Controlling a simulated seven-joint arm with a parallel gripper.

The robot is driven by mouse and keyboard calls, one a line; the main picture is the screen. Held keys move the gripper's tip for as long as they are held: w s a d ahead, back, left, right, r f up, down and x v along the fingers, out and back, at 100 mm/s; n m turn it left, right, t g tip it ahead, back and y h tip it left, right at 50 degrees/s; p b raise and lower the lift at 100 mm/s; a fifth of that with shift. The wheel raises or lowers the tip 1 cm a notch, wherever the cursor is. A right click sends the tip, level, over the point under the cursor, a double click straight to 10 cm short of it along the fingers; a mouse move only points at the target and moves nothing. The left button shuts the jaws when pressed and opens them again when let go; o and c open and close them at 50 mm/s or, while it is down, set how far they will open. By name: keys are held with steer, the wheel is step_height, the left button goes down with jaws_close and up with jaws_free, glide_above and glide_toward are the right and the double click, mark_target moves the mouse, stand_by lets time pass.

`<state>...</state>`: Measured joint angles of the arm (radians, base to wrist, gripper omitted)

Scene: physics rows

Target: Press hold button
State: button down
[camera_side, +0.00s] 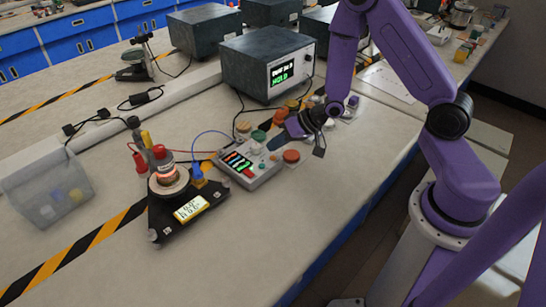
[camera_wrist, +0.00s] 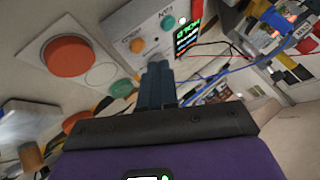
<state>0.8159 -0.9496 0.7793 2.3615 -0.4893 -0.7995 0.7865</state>
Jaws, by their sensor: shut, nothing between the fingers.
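A pale control box (camera_side: 262,176) with a small dark screen (camera_side: 237,162) lies on the bench in the side view. In the wrist view its panel (camera_wrist: 128,28) carries an orange button (camera_wrist: 121,88), a teal button (camera_wrist: 168,22) and the screen (camera_wrist: 187,37), which seems to read HOLD. The panel labels are too blurred to read surely. My gripper (camera_side: 273,144) is shut and empty, its fingertips over or at the box's right edge. In the wrist view the fingers (camera_wrist: 156,70) point at the panel beside the orange button; I cannot tell whether they touch it.
A big red-orange button (camera_side: 291,156) on a white plate stands just right of the box. A dark instrument (camera_side: 265,62) with a green HOLD display is behind. A black triangular stand (camera_side: 165,220) with a glowing coil and wires is left. The front bench is clear.

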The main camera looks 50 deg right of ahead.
mark_target(276, 160)
steer(key=shift+r, duration=2.1)
steer(key=s+a+r+n+g+h, duration=0.1)
steer(key=s+a+r+n+g, duration=0.1)
steer(key=s+a+r+n, duration=0.3)
steer(key=s+a+r+n+g+h, duration=0.1)
steer(key=s+r+n+h, duration=0.1)
steer(key=s, duration=0.4)
steer(key=s+d+r+n+g+h, duration=0.1)
steer(key=s+r+n+g, duration=0.1)
steer(key=s, duration=0.7)
steer(key=s+d+r+n+g+h, duration=0.1)
steer(key=s+r+n+g, duration=0.1)
steer(key=s+n, duration=0.3)
steer(key=s+r, duration=0.1)
steer(key=s, duration=0.3)
steer(key=shift+d+r, duration=0.3)
steer(key=shift+r, duration=0.1)
